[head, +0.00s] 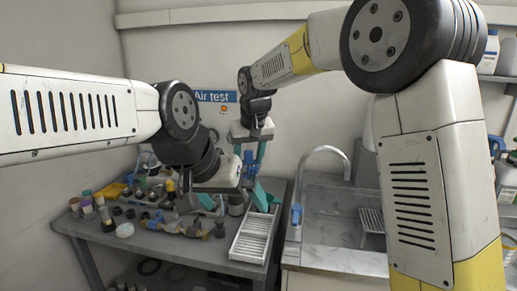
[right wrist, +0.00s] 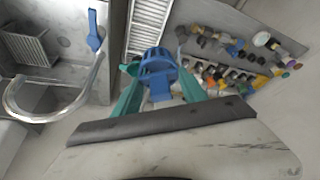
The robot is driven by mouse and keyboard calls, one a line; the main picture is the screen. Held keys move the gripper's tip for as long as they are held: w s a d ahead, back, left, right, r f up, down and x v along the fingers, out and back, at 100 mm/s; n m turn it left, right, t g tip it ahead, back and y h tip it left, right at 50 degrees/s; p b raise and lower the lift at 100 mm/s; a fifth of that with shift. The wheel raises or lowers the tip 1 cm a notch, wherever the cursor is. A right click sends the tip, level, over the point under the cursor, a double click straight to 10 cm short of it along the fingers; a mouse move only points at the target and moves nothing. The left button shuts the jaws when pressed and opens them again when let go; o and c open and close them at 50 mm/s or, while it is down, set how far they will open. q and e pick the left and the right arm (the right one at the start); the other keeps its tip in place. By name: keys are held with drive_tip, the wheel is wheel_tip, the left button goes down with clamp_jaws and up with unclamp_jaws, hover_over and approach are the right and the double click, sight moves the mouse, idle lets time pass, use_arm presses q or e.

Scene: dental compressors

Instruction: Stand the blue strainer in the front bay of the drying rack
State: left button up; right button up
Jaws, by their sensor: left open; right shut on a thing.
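My right gripper (head: 253,158) is shut on the blue strainer (head: 248,158), holding it in the air above the workbench. In the right wrist view the strainer (right wrist: 157,72) sits between the teal fingers (right wrist: 158,92), its round ribbed part pointing away from the wrist. My left gripper (head: 236,198) is open, lower and nearer than the right one, with its teal fingers apart. A white slatted rack (head: 251,246), which looks like the drying rack, lies on the bench's right end. It also shows beyond the strainer in the right wrist view (right wrist: 148,22). I cannot make out its bays.
Several jars, fittings and small parts crowd the grey bench (head: 165,242) left of the rack. A sink (head: 335,212) with a curved tap (head: 326,150) and blue lever (head: 297,214) stands to the right. A second slatted rack (head: 372,221) sits at the sink.

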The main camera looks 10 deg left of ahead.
wheel_tip(320, 180, down, 26)
drive_tip(key=shift+f, duration=0.1)
idle(1.2)
idle(0.4)
drive_tip(key=shift+f, duration=1.3)
drive_tip(key=o, duration=1.5)
drive_tip(key=c, duration=0.3)
drive_tip(key=shift+c, duration=0.2)
